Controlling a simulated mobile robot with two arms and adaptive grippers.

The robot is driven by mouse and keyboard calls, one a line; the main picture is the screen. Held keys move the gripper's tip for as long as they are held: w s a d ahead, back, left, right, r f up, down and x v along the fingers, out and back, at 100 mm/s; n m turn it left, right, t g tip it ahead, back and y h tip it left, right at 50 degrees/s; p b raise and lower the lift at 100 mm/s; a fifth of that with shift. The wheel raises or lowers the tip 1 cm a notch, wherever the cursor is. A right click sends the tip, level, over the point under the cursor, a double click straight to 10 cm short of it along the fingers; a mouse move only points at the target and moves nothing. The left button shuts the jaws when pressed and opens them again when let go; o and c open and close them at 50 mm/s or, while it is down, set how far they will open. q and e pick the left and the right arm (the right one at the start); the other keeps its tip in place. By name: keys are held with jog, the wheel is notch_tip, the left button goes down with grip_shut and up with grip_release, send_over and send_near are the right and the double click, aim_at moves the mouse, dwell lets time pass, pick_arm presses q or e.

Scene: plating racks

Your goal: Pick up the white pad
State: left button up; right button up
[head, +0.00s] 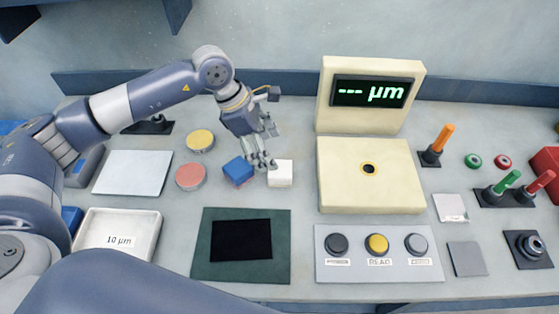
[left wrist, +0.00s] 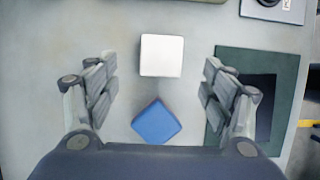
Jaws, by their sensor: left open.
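The white pad (head: 281,172) is a small white block on the grey bench, just right of a blue block (head: 238,170). My left gripper (head: 268,150) is above the bench near both blocks, pointing down, with its fingers spread and empty. In the left wrist view the white pad (left wrist: 161,55) lies ahead, between the lines of the open fingers (left wrist: 160,85). The blue block (left wrist: 156,121) lies closer to the palm, turned at an angle. The two blocks are apart. My right gripper is not in view.
A cream gauge (head: 370,190) with a display stands to the right. A dark green mat (head: 200,262) and a button panel (head: 380,283) lie in front. Yellow (head: 200,139) and red (head: 190,176) discs and a 10 µm tray (head: 150,228) are left.

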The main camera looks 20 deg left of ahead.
aim_at(280, 169)
pick_arm(q)
jog(key=d+f, duration=0.1)
jog(key=f+p, duration=0.1)
jog(key=f, duration=0.1)
jog(key=shift+s+d, duration=0.2)
jog(key=shift+d, duration=0.2)
jog(key=shift+w+f, duration=0.1)
jog(key=shift+f, duration=0.2)
jog(key=shift+w+f, duration=0.15)
jog(key=shift+f, duration=0.1)
jog(key=p+x, duration=0.2)
jog(key=x, duration=0.2)
jog(key=shift+a+f+p, duration=0.1)
jog(key=shift+f+p, duration=0.05)
jog(key=shift+p, duration=0.2)
jog(key=shift+w+f, duration=0.1)
jog(key=shift+f, duration=0.2)
jog(key=shift+c, duration=0.8)
jog(key=c, duration=1)
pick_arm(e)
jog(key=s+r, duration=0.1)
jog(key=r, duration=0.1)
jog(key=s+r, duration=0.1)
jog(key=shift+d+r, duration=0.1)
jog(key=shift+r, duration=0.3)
